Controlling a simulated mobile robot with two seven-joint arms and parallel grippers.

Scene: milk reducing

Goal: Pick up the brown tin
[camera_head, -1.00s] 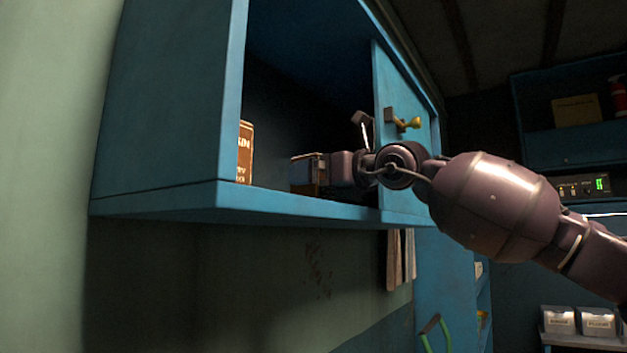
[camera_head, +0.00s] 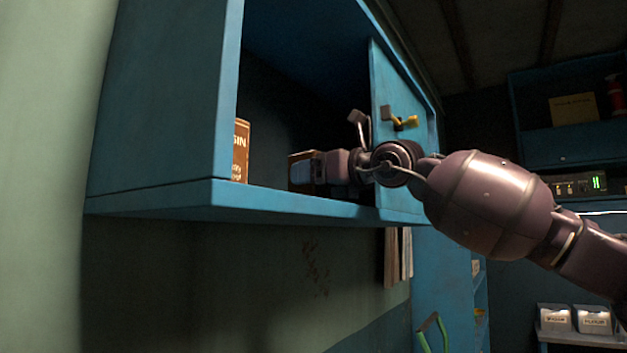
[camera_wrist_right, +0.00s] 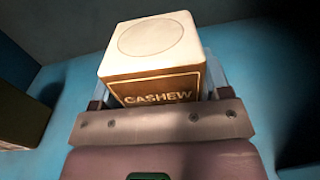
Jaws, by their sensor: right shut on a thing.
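A brown tin with a pale lid and the word CASHEW (camera_wrist_right: 155,88) stands between the fingers of my right gripper in the right wrist view. In the head view this tin (camera_head: 300,171) shows at the end of the gripper, inside the open blue cabinet. My right gripper (camera_head: 312,170) reaches in from the right and is shut on the tin. Its fingers lie along the tin's two sides. Whether the tin touches the shelf is hard to tell. My left gripper is not in view.
Another brown tin (camera_head: 241,151), its label ending in SIN, stands at the cabinet's left front. A dark box-like thing (camera_wrist_right: 22,120) shows at the wrist view's left. The cabinet door (camera_head: 394,100) with a brass handle is close beside my right wrist.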

